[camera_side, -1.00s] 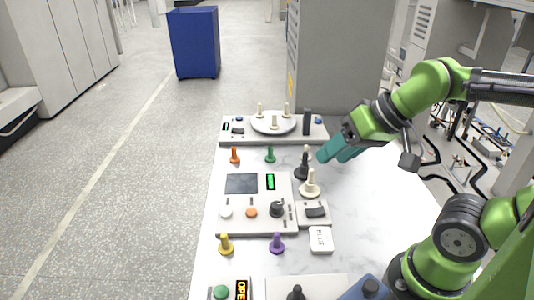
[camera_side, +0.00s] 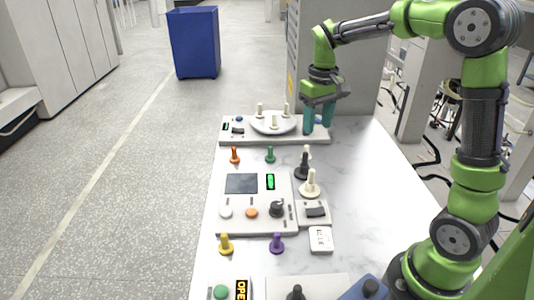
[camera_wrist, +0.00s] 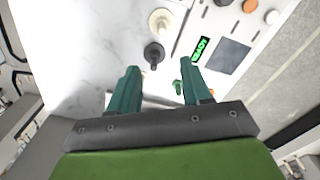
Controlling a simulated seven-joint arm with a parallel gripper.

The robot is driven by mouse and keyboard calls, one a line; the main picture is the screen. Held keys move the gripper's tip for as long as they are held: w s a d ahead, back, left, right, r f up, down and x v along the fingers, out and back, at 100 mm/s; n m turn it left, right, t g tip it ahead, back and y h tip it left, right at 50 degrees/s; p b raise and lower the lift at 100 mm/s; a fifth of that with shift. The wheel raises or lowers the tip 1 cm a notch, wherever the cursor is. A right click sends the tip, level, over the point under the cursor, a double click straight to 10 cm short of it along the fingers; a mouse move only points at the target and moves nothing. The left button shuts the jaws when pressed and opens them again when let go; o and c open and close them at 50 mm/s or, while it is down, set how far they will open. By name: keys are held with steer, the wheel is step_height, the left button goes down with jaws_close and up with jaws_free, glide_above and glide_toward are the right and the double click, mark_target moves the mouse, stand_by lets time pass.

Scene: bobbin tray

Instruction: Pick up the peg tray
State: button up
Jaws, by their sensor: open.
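The wrist view shows both open fingers (camera_wrist: 156,88); the tray does not show there.
A black peg (camera_side: 302,166) and a cream peg (camera_side: 310,186) stand nearer on the table. A green peg (camera_side: 270,155) and an orange peg (camera_side: 235,156) stand before the base. A control panel (camera_side: 242,212) fills the middle. The table's right side is clear.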

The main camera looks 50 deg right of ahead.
mark_target(312, 170)
steer(key=f, duration=1)
steer(key=shift+s+a+f, duration=0.1)
steer(key=shift+s+f, duration=0.1)
steer(key=shift+f, duration=0.2)
steer(key=shift+w+a+f, duration=0.1)
steer(key=shift+f, duration=1.35)
steer(key=shift+a+f, duration=0.1)
steer(key=shift+f, duration=1.35)
jaws_close()
